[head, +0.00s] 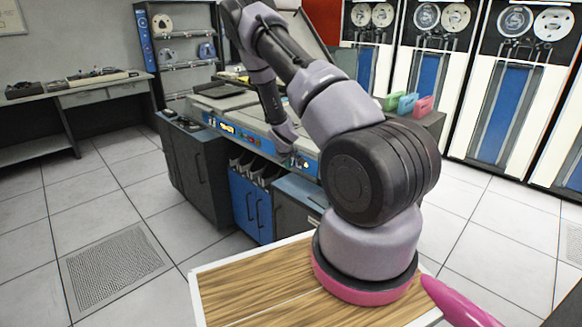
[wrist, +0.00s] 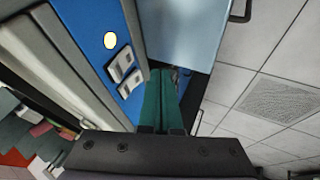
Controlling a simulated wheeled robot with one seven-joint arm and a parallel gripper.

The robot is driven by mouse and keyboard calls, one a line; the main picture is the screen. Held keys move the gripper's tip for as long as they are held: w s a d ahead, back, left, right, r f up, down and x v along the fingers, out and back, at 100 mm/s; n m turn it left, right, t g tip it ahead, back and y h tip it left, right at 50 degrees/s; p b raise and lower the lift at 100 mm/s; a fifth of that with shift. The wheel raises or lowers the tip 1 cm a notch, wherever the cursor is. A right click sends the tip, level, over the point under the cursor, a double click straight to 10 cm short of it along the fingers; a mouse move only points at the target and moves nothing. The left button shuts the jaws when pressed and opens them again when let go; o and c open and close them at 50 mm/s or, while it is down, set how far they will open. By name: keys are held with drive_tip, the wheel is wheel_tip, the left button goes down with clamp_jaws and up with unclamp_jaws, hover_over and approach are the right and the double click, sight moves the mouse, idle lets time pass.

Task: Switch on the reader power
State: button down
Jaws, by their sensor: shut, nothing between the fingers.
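The card reader is a long grey machine with a blue front strip (head: 225,128) that carries several small coloured buttons. Which one is the power switch I cannot tell. My gripper (wrist: 161,73) has its teal fingers shut and empty, just beside the switches in that view. Whether they touch the panel is unclear. In the head view my arm hides part of the panel's right end.
Blue cabinet doors (head: 250,206) and dark cabinets stand below the panel. Green, blue and pink card holders (head: 408,103) sit at the machine's right end. Tape drives (head: 515,90) line the right wall. A side desk (head: 95,93) is at left. The tiled floor at left is clear.

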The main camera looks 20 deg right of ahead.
drive_tip(key=a+f+v, duration=0.1)
drive_tip(key=v, duration=0.7)
drive_tip(key=shift+s+a+r, duration=0.2)
drive_tip(key=shift+s+a, duration=0.1)
drive_tip(key=shift+s, duration=0.2)
drive_tip(key=s+a+r+m+y, duration=0.1)
drive_tip(key=s+a+r+m, duration=0.15)
drive_tip(key=r, duration=0.65)
drive_tip(key=s+a+r+m+y, duration=0.1)
drive_tip(key=s+a+r, duration=0.15)
drive_tip(key=r, duration=0.65)
drive_tip(key=s+a+r+m+y, duration=0.15)
drive_tip(key=s+r, duration=0.25)
drive_tip(key=r, duration=0.5)
drive_tip(key=s+a+r+m+y, duration=0.1)
drive_tip(key=s+a+r, duration=0.2)
drive_tip(key=s+r, duration=0.4)
drive_tip(key=s+a+r+m+t+y, duration=0.1)
drive_tip(key=s+a+r, duration=0.3)
drive_tip(key=s, duration=1.2)
wheel_tip(320, 180, up, 4)
drive_tip(key=shift+f, duration=0.15)
